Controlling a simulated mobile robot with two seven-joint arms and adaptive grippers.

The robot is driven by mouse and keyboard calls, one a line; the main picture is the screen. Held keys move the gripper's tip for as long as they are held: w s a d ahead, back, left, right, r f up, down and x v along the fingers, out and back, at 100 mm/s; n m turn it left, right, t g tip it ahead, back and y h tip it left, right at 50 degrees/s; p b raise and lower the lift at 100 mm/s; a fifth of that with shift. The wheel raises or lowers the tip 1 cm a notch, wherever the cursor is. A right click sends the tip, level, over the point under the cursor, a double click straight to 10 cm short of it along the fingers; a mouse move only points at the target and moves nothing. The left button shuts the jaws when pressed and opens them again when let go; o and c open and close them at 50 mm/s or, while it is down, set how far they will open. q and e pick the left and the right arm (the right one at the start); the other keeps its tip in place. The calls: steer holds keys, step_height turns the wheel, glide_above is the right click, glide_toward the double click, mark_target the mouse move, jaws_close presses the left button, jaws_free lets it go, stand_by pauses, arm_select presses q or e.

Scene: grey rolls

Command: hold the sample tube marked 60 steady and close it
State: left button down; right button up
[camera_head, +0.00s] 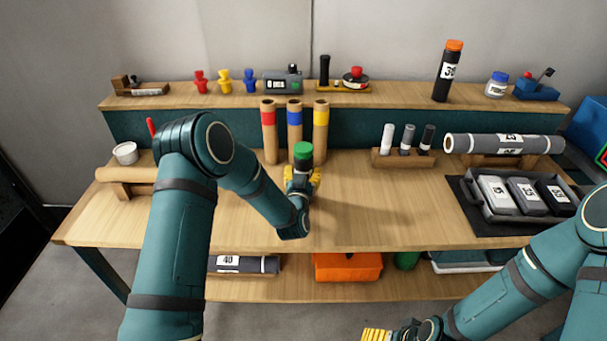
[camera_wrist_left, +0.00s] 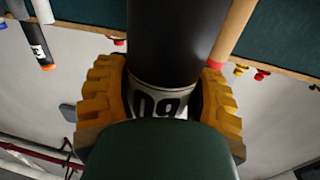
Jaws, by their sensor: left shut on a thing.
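The sample tube marked 60 (camera_wrist_left: 175,45) is black with a white label, and a green cap (camera_head: 303,150) sits at its top end. I cannot tell how fully the cap is seated. My left gripper (camera_head: 301,177) is shut around the tube below the cap and holds it upright above the bench. In the left wrist view its yellow fingers lie on both sides of the label, and the picture is upside down. My right gripper (camera_head: 376,335) is at the bottom edge of the head view, away from the tube and partly cut off.
The wooden bench (camera_head: 380,220) is clear around the tube. Three cardboard tubes (camera_head: 294,140) stand behind it. A tube with an orange cap (camera_head: 448,70) stands on the back shelf.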

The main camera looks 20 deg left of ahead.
arm_select(q)
steer(key=shift+c, duration=0.9)
jaws_free()
steer(key=s+d, duration=0.1)
steer(key=s, duration=1.1)
steer(key=shift+d, duration=0.4)
